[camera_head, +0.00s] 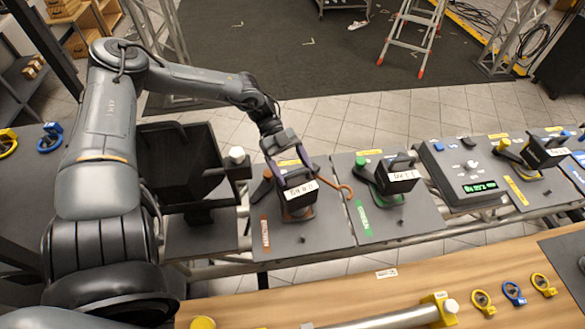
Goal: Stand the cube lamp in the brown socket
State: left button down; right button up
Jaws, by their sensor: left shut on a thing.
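The black cube lamp (294,180) with a white label is between the fingers of my left gripper (290,163), which is shut on it from above. It is over the brown socket (298,214) on a dark panel with a brown label strip. The lamp hides most of the socket, and I cannot tell whether it is seated or just above it. A brown knob (267,173) shows at its left, and a copper-coloured hook (345,190) at its right. My right gripper is not in view.
A similar black lamp stands in the green socket (390,199) to the right, and another by the yellow socket (515,158). A control box (462,175) lies between them. A black floodlight-like box (180,160) is at left. A wooden bench (390,290) runs in front.

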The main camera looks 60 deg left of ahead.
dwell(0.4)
pick_arm(q)
jog(key=shift+c, duration=0.6)
grip_release()
jog(key=shift+o, duration=0.6)
jog(key=shift+a, duration=0.1)
